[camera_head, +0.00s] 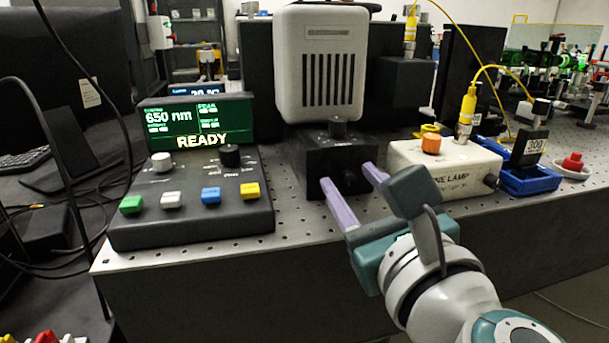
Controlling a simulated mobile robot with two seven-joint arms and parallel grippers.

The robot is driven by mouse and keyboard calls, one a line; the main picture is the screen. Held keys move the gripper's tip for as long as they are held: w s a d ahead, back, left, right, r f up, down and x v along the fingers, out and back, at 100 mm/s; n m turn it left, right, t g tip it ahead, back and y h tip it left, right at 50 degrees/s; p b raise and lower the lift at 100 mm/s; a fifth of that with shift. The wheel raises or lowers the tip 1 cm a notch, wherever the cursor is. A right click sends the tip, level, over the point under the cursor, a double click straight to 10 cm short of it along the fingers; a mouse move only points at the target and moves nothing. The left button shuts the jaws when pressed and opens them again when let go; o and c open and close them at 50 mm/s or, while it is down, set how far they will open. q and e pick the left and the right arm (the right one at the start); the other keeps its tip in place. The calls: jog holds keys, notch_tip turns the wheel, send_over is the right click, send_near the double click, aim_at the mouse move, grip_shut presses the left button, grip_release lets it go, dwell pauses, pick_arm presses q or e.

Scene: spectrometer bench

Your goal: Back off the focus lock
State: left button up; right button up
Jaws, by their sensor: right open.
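A black box (312,157) stands on the bench below a pale vented housing (320,65). It has a dark knob on top (338,128) and a small dark knob on its front face (350,182). No label marks either knob as the focus lock, so I cannot tell which it is. My right gripper (348,175) is open, with its two purple fingers pointing at the box's front. The front knob appears between the fingertips; I cannot tell whether they touch it. My left gripper is not in view.
A control console (190,195) with coloured buttons and a screen reading 650 nm READY (197,122) stands left. A cream lamp box (445,160) stands close right of the fingers. Blue trays (530,182) and a red button (572,161) are further right. The perforated bench top's front edge (300,218) lies below.

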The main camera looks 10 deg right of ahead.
grip_shut()
dwell(0.3)
dwell(0.3)
